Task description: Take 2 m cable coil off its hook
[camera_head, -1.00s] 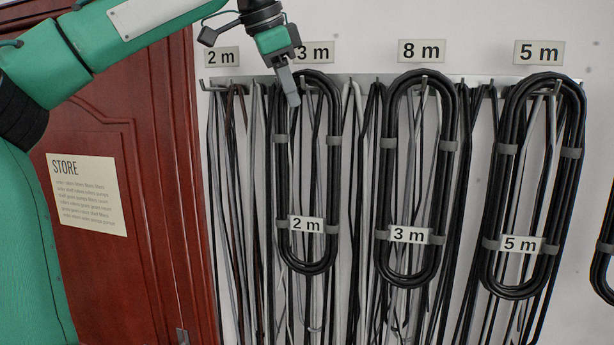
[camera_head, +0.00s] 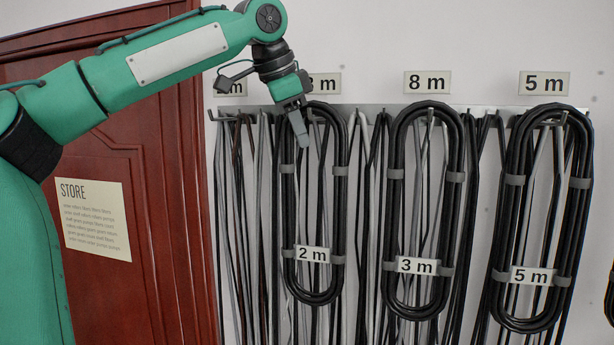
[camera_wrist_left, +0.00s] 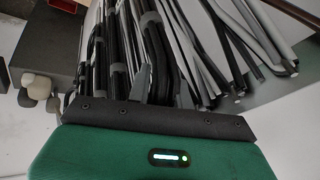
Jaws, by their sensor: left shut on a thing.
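The 2 m cable coil (camera_head: 312,299) is a long black loop with grey bands and a white "2 m" tag (camera_head: 312,254). It hangs upright at the rack under the wall sign ending in "m" that my arm partly covers. My left gripper (camera_head: 302,140) is at the coil's upper part, pointing down, and is shut on the coil. In the left wrist view, black cable strands (camera_wrist_left: 128,50) run up from a grey finger. The gripper and arm hide the top left of the coil, so I cannot tell whether it still bears on its hook. My right gripper is out of view.
A coil tagged 3 m (camera_head: 416,267) and a coil tagged 5 m (camera_head: 531,276) hang to the right. Several loose cables hang behind and left along the rail (camera_head: 375,112). A red-brown door (camera_head: 170,190) with a STORE notice (camera_head: 92,220) is at left.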

